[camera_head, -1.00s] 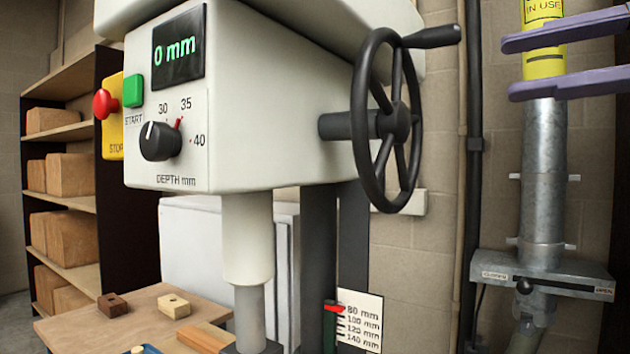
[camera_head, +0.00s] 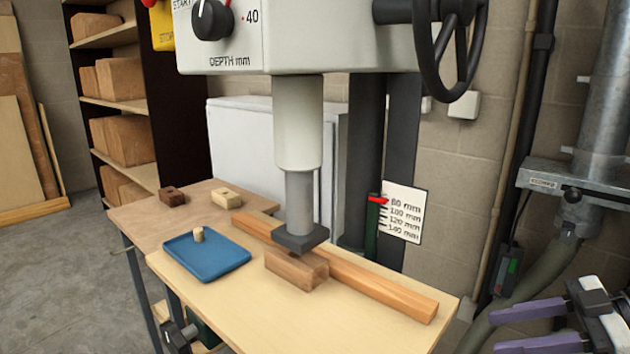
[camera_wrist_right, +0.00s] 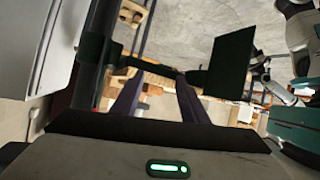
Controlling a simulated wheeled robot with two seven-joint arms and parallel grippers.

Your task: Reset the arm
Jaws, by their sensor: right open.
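My right gripper (camera_head: 498,332) is at the lower right of the head view, its two purple fingers apart with nothing between them. It is well to the right of the drill press and the table. In the right wrist view its fingers (camera_wrist_right: 158,88) point away from the camera, spread and empty. My left gripper is not in view. A brown wooden block (camera_head: 298,268) lies on the table under the press's dark square foot (camera_head: 300,237), in front of a long wooden fence (camera_head: 375,288).
The table (camera_head: 240,310) also bears a blue tray (camera_head: 215,262) with a small wooden peg (camera_head: 198,235). Two small blocks, dark (camera_head: 172,196) and pale (camera_head: 226,198), lie behind. A metal duct (camera_head: 608,110) and grey hose (camera_head: 515,300) stand near the right gripper. Floor at left is clear.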

